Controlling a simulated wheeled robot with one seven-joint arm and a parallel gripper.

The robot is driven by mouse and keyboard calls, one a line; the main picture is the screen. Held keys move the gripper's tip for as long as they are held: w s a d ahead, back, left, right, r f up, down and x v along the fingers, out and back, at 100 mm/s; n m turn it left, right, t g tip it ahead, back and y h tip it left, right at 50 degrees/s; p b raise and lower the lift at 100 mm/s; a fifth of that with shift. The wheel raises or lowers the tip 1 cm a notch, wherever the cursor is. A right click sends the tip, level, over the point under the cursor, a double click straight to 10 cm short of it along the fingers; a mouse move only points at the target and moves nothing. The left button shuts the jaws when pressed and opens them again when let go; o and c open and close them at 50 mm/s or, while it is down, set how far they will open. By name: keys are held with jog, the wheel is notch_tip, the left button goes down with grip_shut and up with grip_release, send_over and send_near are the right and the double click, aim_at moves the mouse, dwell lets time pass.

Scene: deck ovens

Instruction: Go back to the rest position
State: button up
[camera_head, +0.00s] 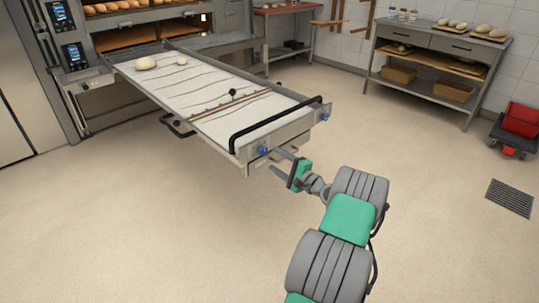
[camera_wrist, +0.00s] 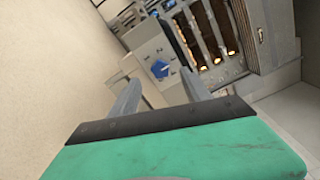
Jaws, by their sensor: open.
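In the wrist view the fingers of my gripper (camera_wrist: 163,96) frame a blue knob (camera_wrist: 159,69) on the loader's end. The same blue knob (camera_head: 262,151) shows in the head view just beyond the fingertips. I cannot tell whether the fingers touch it. My arm reaches forward from the bottom right of the head view.
The loader (camera_head: 205,125) carries a white cloth, two dough pieces (camera_head: 146,63) and a black bar handle (camera_head: 275,122). It projects from the deck oven (camera_head: 150,30). A work table (camera_head: 440,50) stands at the back right, a red bin (camera_head: 521,120) at the right.

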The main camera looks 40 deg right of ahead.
jog(key=shift+s, duration=0.45)
jog(key=w+a+r+n+g+y+p, duration=0.25)
jog(key=a+r+n+g+p, duration=0.3)
jog(key=a, duration=0.85)
jog(key=w+a+r+n+g+y+p, duration=0.1)
jog(key=w+a+r+n+g+p, duration=0.3)
jog(key=a+r+n, duration=0.65)
jog(key=s+a+r+n+g+h+p, duration=0.1)
jog(key=s+a+r+n+g+p, duration=0.1)
jog(key=s+a+r+p, duration=0.4)
jog(key=s+a+r+n+g+h+p, duration=0.1)
jog(key=s+a+r+g+h+p, duration=0.15)
jog(key=s+a, duration=0.65)
jog(key=s+a+r+n+p, duration=0.1)
jog(key=s+a+n+p, duration=0.1)
jog(key=s, duration=0.8)
jog(key=shift+n+g+h, duration=0.3)
jog(key=shift+g, duration=0.1)
